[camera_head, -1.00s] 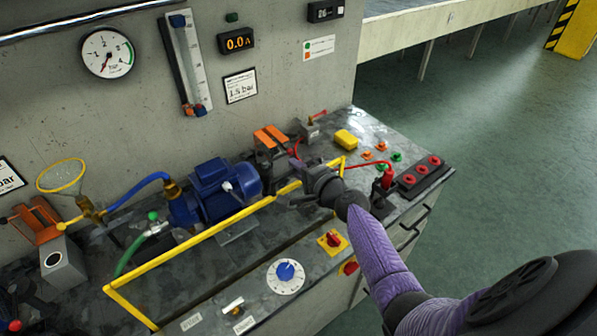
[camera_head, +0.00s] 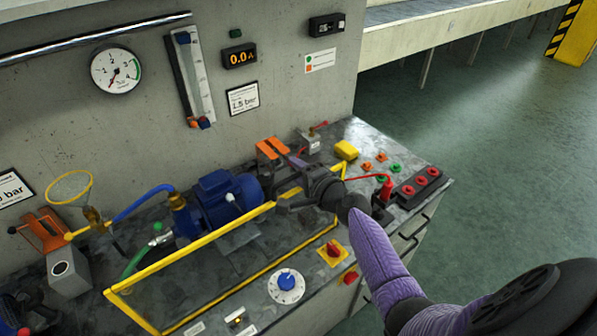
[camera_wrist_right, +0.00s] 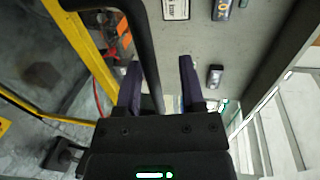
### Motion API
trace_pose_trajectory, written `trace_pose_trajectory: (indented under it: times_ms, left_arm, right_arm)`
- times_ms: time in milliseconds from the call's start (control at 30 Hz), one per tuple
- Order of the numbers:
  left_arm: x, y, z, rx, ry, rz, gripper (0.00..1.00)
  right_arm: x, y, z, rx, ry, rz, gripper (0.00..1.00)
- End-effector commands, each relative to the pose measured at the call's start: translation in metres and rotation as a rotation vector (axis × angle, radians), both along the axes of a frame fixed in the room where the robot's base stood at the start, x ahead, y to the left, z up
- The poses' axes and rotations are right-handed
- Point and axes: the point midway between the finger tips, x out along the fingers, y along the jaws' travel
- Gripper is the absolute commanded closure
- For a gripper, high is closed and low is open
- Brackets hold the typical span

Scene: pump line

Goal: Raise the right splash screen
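A yellow-framed splash screen (camera_head: 205,241) runs along the front of the blue pump; its right end is partly hidden by my right gripper. My right gripper (camera_head: 288,184) is at the right part of this frame, by the pump's right end. In the right wrist view the two purple fingers (camera_wrist_right: 160,82) are apart. A dark bar (camera_wrist_right: 143,40) passes between them, with a gap to the right finger; I cannot tell if it touches the left one. The yellow frame (camera_wrist_right: 82,42) shows to the left there. My left gripper is not in view.
The blue pump (camera_head: 226,198) stands behind the screen. A red-button box (camera_head: 420,187), a yellow block (camera_head: 346,150) and a red switch on a yellow plate (camera_head: 332,251) are near my right arm. A blue dial (camera_head: 287,281) is on the front panel. Open floor lies right.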

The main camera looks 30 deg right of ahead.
Motion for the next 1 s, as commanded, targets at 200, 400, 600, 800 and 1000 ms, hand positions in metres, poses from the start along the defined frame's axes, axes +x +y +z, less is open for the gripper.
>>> trace_pose_trajectory:
  times_ms: [200, 400, 600, 800, 1000]
  left_arm:
    - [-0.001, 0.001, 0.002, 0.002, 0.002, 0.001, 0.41]
    - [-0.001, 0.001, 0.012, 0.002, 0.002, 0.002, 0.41]
    - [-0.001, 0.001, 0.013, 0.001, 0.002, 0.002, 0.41]
    - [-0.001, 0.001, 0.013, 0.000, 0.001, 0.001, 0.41]
    - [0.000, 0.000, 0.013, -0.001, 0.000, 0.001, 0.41]
  right_arm:
    - [-0.007, 0.000, 0.001, 0.000, 0.003, 0.000, 0.50]
    - [-0.047, -0.003, 0.009, -0.002, 0.005, 0.001, 0.50]
    - [-0.087, -0.007, 0.015, -0.001, 0.004, 0.000, 0.50]
    - [-0.098, -0.008, 0.018, 0.001, 0.001, 0.001, 0.50]
    - [-0.097, -0.008, 0.018, 0.001, 0.001, 0.000, 0.50]
